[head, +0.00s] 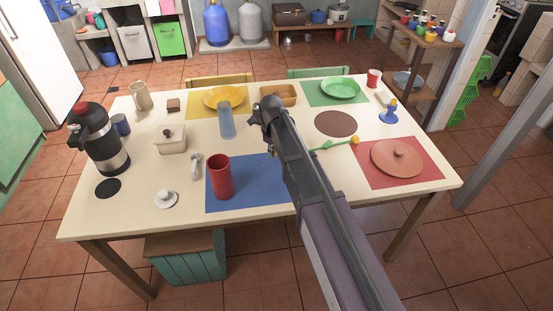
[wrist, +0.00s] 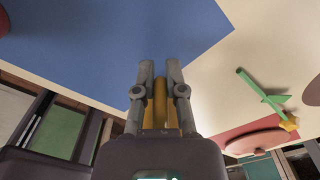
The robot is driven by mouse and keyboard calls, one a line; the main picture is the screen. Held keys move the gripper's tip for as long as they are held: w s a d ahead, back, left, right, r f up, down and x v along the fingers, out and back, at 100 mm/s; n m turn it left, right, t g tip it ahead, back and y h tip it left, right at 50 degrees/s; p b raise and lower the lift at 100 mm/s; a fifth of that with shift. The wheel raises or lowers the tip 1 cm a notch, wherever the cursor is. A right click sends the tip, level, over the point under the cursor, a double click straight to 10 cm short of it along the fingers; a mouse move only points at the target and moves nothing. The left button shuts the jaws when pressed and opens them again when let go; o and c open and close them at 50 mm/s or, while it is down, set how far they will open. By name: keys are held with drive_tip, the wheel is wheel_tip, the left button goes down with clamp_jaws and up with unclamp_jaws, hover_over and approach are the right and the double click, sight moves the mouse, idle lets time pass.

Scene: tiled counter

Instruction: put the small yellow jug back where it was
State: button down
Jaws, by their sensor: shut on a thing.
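In the wrist view, my gripper (wrist: 160,66) is shut on the small yellow jug (wrist: 160,105). Only an ochre-yellow strip of the jug shows between the fingers, so its handle and spout cannot be made out. Beyond the fingertips are the blue mat (wrist: 130,35) and the bare cream tabletop (wrist: 235,75). The jug looks held above the table, but its height is unclear.
A red cup (head: 220,177) stands on the blue mat. A green-stemmed flower with a yellow head (head: 355,140) lies right of my arm, near an empty brown round mat (head: 335,124). An empty black round mat (head: 107,188) lies at left. A blue glass (head: 226,120) stands near the middle.

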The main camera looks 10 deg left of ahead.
drive_tip(key=shift+f+b, duration=0.85)
drive_tip(key=shift+f, duration=0.35)
drive_tip(key=shift+f, duration=0.2)
drive_tip(key=c, duration=0.7)
unclamp_jaws()
drive_tip(key=shift+r, duration=0.1)
drive_tip(key=shift+r, duration=0.15)
wheel_tip(320, 180, up, 12)
drive_tip(key=p, duration=1.2)
drive_tip(key=shift+a, duration=0.15)
drive_tip(key=shift+s, duration=0.1)
